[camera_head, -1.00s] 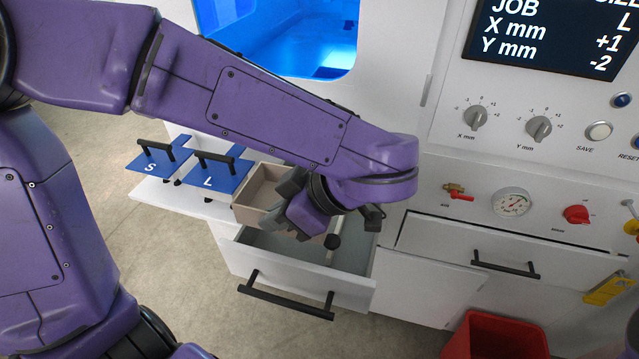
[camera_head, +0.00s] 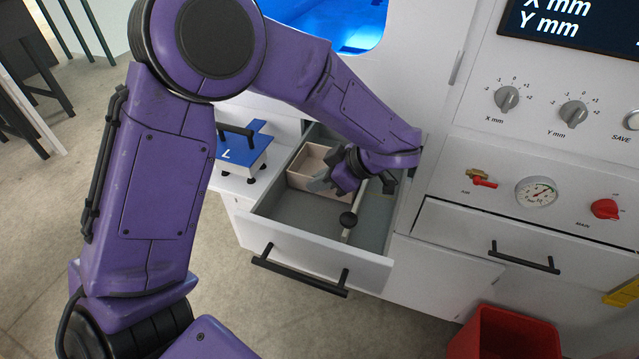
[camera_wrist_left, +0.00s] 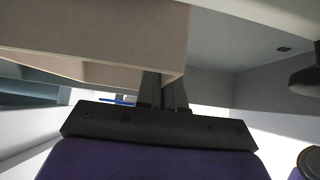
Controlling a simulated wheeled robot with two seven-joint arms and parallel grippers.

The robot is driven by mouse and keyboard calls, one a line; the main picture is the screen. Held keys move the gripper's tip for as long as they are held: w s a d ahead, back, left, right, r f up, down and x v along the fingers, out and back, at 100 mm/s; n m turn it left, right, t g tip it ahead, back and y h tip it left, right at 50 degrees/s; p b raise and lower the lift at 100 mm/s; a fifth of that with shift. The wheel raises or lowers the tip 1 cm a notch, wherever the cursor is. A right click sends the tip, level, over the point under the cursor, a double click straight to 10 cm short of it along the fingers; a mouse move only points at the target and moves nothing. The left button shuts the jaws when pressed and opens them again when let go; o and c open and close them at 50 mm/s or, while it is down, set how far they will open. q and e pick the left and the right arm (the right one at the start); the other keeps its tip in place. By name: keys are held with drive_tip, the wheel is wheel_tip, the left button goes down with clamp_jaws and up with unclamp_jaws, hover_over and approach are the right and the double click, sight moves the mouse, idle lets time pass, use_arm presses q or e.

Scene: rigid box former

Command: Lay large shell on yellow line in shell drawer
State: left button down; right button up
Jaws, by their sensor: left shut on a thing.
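The large shell, a beige open-topped box (camera_head: 302,176), is in the head view at the back left of the open grey drawer (camera_head: 290,213). My left gripper (camera_head: 334,178) is shut on the shell's wall at its right side. The left wrist view shows the shell's wall (camera_wrist_left: 95,30) large at upper left, with the dark fingers (camera_wrist_left: 164,92) at its corner. The shell looks roughly level; I cannot tell whether it touches the drawer floor. No yellow line shows; the shell and gripper hide part of the floor. My right gripper is not in view.
The drawer's front wall has a black handle (camera_head: 298,275). A blue L block (camera_head: 243,155) is left of the drawer. A red bin (camera_head: 505,335) stands at lower right.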

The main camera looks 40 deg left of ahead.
use_arm(q)
drive_tip(key=shift+f, duration=0.4)
drive_tip(key=c, duration=1.3)
unclamp_jaws()
drive_tip(key=shift+o, duration=0.2)
